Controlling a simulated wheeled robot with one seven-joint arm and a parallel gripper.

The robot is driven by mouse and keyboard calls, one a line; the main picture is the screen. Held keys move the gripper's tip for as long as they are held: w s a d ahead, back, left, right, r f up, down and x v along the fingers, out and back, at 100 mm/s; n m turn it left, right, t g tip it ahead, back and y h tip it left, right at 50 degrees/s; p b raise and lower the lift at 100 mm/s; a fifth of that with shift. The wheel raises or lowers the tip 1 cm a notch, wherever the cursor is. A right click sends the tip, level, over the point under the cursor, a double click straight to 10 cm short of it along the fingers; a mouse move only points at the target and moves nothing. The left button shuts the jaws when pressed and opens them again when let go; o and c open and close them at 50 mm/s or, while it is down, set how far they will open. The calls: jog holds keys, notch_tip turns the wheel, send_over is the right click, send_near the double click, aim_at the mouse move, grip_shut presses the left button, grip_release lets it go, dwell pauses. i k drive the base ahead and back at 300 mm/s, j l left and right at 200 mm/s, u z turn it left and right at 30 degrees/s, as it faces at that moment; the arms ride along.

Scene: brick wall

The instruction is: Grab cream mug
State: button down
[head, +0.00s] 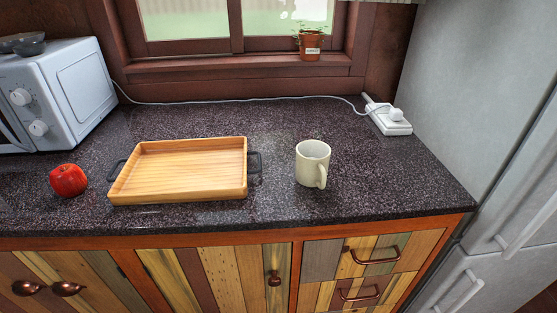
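A cream mug (311,164) stands upright on the dark speckled counter, right of the wooden tray. Its open top faces up and its handle points toward the front and slightly right. Nothing touches it in the head view. My gripper does not show in the head view.
A wooden tray (178,194) with black handles lies left of the mug. A red apple (68,181) and a white microwave (62,95) are further left. A white power strip (388,121) with a cable is at the back right. A grey fridge (462,100) stands right. The counter (400,185) around the mug is clear.

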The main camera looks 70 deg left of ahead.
aim_at(310, 173)
jog(key=j+u, duration=0.1)
jog(key=u, duration=1.7)
jog(key=i+j, duration=0.15)
jog(key=j, duration=0.25)
jog(key=i+j, duration=0.15)
jog(key=j, duration=0.2)
jog(key=i+j+z, duration=0.1)
jog(key=j, duration=0.3)
